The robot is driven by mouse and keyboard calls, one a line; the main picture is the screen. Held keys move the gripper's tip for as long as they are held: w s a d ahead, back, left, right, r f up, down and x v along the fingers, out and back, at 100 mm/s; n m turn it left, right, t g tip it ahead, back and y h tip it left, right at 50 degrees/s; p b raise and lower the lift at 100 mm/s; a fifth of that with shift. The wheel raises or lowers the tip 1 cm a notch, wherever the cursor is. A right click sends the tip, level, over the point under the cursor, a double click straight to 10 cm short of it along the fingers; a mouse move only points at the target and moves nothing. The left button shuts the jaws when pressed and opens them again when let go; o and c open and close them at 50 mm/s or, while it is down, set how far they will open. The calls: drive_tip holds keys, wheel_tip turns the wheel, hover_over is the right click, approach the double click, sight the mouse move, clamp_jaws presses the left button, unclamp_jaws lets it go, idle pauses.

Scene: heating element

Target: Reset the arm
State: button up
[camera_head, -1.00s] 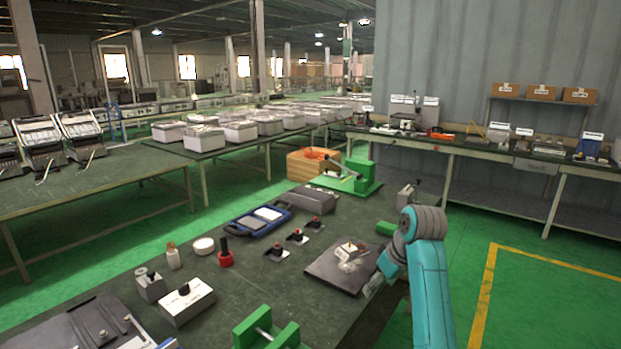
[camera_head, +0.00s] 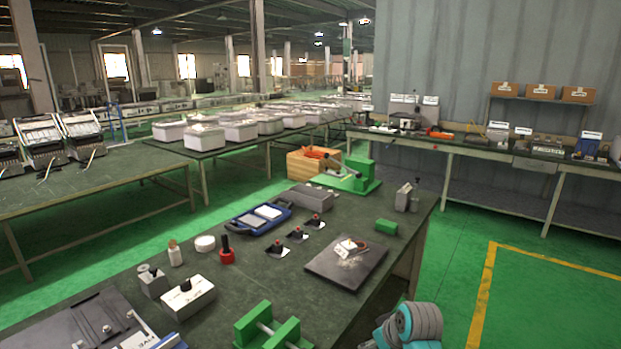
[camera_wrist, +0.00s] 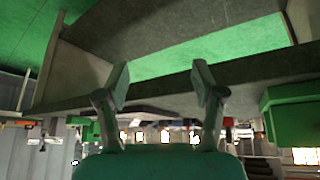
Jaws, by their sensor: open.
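My gripper (camera_wrist: 160,88) shows in the wrist view with its two fingers spread apart and nothing between them. Beyond the fingers, that view shows the grey side of a table (camera_wrist: 190,80) and green floor. In the head view only part of my teal and grey arm shows, at the bottom edge right of the workbench (camera_head: 330,215); the fingers are not visible there. The dark plate (camera_head: 335,275) with a small white-labelled part (camera_head: 350,246) on it lies on the bench near its right edge, apart from my arm.
The bench holds a green fixture (camera_head: 270,328), a white box (camera_head: 188,298), a red-based tool (camera_head: 227,252), a blue case (camera_head: 260,219), a green block (camera_head: 386,226) and a green press (camera_head: 357,176). Green floor (camera_head: 560,300) right of the bench is clear.

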drive_tip(key=s+f+m+t, duration=0.2)
drive_tip(key=s+f, duration=1.1)
drive_tip(key=s+f+m+t+h, duration=0.1)
drive_tip(key=s+f+t, duration=0.25)
drive_tip(key=s, duration=1.15)
drive_tip(key=s+d+r+m+t+h, duration=0.1)
drive_tip(key=s+r, duration=0.1)
drive_tip(key=s, duration=0.6)
drive_tip(key=s+d+r, duration=0.1)
drive_tip(key=s+r, duration=0.2)
drive_tip(key=s, duration=0.4)
drive_tip(key=s+r+t, duration=0.2)
drive_tip(key=s+r, duration=1)
drive_tip(key=r, duration=0.1)
drive_tip(key=shift+s+a+r+m+t, duration=0.15)
drive_tip(key=shift+s+r+m+t, duration=0.15)
drive_tip(key=shift+s+m+t, duration=0.1)
